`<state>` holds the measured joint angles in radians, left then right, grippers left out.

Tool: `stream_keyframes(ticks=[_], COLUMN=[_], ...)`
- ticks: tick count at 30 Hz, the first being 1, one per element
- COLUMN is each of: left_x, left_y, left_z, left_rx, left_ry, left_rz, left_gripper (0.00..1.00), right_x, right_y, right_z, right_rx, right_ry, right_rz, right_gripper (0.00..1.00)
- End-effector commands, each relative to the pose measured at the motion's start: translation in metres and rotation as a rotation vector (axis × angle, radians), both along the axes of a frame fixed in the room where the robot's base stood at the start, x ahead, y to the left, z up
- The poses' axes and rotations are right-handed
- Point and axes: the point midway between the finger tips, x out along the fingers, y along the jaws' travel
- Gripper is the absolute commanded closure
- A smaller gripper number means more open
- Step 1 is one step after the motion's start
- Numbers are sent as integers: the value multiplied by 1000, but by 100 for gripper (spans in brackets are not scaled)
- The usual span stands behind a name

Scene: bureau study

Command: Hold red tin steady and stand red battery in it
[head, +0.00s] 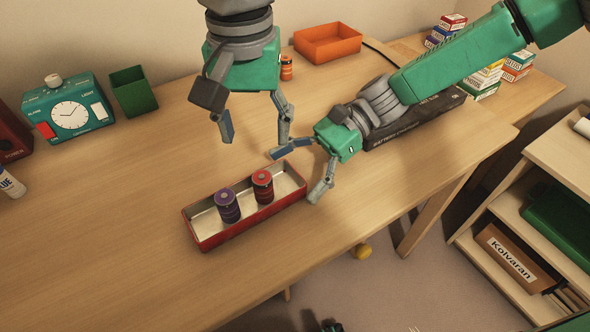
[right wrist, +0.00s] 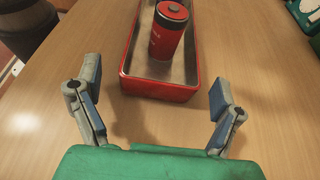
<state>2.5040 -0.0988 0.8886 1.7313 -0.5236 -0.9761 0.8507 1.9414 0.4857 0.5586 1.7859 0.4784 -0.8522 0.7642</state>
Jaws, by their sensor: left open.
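The long red tin (head: 212,241) is on the desk, open at the top with a pale inside. The red battery (head: 262,186) stands upright in it, right of a purple battery (head: 227,205). My right gripper (head: 299,172) is open at the tin's right end. In the right wrist view, the tin (right wrist: 158,88) and the red battery (right wrist: 168,32) lie ahead of the spread, empty fingers of my right gripper (right wrist: 157,97). My left gripper (head: 256,118) is open and empty, higher up behind the tin.
An orange battery (head: 286,68) stands behind my left gripper. An orange tray (head: 327,43), a teal clock box (head: 69,113) and a green cup (head: 133,91) are at the back. A dark box (head: 415,121) lies beneath my right arm. The desk's left front is clear.

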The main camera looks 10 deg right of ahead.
Motion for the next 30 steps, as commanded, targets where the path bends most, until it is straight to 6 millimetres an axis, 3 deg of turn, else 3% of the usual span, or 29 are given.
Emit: stream_keyframes(ticks=[8, 21, 30], left_x=[0, 0, 0], left_y=[0, 0, 1], left_z=[0, 0, 0], left_rx=[0, 0, -1], left_ry=[0, 0, 0], left_rz=[0, 0, 0], left_gripper=[48, 48, 48], right_x=[3, 31, 40], right_y=[-5, -79, -104], right_z=[2, 33, 44], right_rx=[0, 0, 1], right_ry=[-2, -3, 1], right_rz=[-1, -4, 0], right_gripper=[12, 12, 12])
